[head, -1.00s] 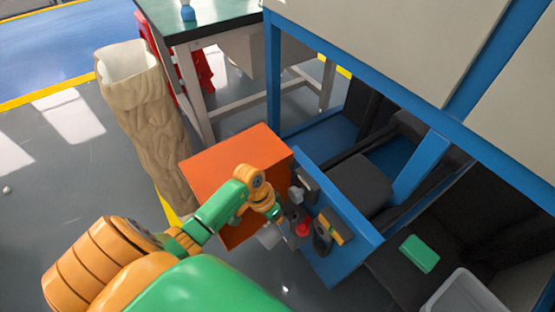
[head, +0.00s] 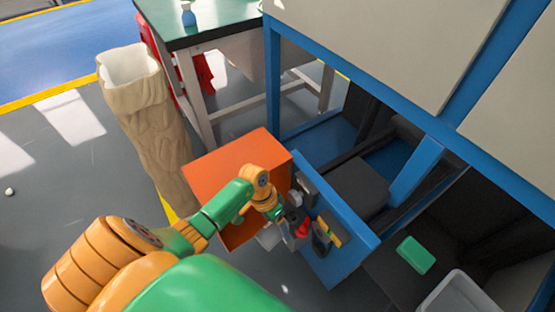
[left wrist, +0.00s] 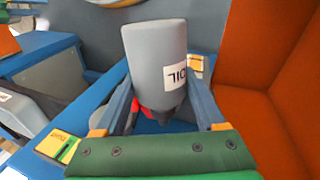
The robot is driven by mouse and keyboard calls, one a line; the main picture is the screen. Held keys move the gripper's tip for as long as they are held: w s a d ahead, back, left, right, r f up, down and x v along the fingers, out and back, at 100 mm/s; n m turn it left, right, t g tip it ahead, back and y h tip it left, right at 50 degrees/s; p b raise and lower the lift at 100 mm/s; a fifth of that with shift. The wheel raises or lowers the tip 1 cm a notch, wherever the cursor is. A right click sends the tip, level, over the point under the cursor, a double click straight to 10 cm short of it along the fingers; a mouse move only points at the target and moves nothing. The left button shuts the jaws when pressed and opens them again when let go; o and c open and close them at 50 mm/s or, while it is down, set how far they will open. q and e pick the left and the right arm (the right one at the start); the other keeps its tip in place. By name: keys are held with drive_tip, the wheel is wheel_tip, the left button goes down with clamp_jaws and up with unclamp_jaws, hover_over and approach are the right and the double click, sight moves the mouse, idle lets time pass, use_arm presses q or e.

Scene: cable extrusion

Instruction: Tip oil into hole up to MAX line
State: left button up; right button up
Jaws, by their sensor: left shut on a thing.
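My left gripper (head: 285,226) is at the blue machine part (head: 350,262) beside the orange panel. In the left wrist view its two fingers (left wrist: 158,88) are shut on a grey oil bottle (left wrist: 155,45). The bottle's white label reads OIL upside down, and its dark neck points toward the gripper's base. In the head view the bottle shows only as a small grey shape (head: 268,238) by the fingers. A red part (head: 302,228) is close to the gripper. I cannot make out the hole, the MAX line or any oil flow. My right gripper is not in view.
An orange panel (head: 222,172) stands beside the gripper. A blue frame (head: 273,80) rises behind. A green block (head: 415,254) and a grey bin (head: 462,294) are at the right. A tan sack-like column (head: 150,120) stands at the left.

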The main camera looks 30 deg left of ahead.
use_arm(q)
drive_tip(key=shift+s+f+t+p, duration=0.15)
drive_tip(key=shift+t+p, duration=0.2)
drive_tip(key=shift+t, duration=0.15)
drive_tip(key=shift+f+t+h, duration=0.3)
drive_tip(key=shift+f+t, duration=0.15)
drive_tip(key=shift+t, duration=0.05)
drive_tip(key=shift+w+f+t, duration=0.15)
drive_tip(key=shift+w+t, duration=0.05)
drive_tip(key=shift+t, duration=0.1)
drive_tip(key=shift+m, duration=0.3)
